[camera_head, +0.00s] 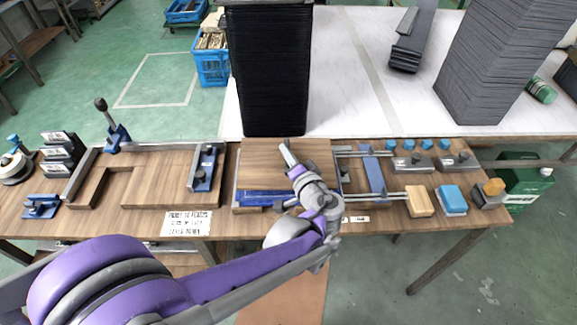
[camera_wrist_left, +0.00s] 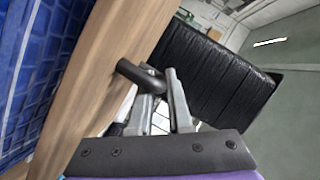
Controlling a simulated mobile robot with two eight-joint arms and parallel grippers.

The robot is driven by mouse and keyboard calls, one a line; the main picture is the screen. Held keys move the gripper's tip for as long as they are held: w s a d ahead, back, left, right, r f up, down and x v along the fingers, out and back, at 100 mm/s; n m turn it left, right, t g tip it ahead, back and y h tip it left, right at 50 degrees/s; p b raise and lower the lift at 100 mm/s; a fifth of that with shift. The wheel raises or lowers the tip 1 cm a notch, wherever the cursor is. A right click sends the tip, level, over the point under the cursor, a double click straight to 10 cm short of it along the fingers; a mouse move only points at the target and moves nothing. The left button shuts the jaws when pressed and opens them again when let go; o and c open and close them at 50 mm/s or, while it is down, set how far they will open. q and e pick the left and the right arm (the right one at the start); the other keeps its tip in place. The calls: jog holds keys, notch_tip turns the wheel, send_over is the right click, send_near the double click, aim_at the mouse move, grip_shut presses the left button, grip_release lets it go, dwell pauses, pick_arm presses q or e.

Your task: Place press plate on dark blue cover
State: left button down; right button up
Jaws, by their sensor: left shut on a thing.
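The press plate (camera_head: 262,155) is a brown wooden board over the fixture at mid-table. The dark blue cover (camera_head: 262,196) shows below its front edge; the plate hides the rest. In the left wrist view, the plate (camera_wrist_left: 100,75) runs diagonally beside the blue cover (camera_wrist_left: 38,70), which has a grid texture. My left gripper (camera_head: 289,154) is over the plate's right part. In the left wrist view, my left gripper (camera_wrist_left: 158,82) is shut on the plate's dark round handle (camera_wrist_left: 138,74). I cannot tell whether plate and cover touch. My right gripper is not in view.
A tall black stack (camera_head: 270,70) stands right behind the plate. A lever fixture (camera_head: 115,140) and wooden frame are at left. Rails, a wooden block (camera_head: 419,201) and a blue block (camera_head: 451,200) are at right. A grey stack (camera_head: 500,65) stands at back right.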

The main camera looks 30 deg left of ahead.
pick_arm(q)
notch_tip(320, 180, down, 4)
jog(key=shift+r+b, duration=0.1)
jog(key=shift+b, duration=0.4)
jog(key=c, duration=0.8)
grip_release()
jog(key=shift+c, duration=0.2)
jog(key=p+v, duration=0.1)
jog(key=v, duration=1.1)
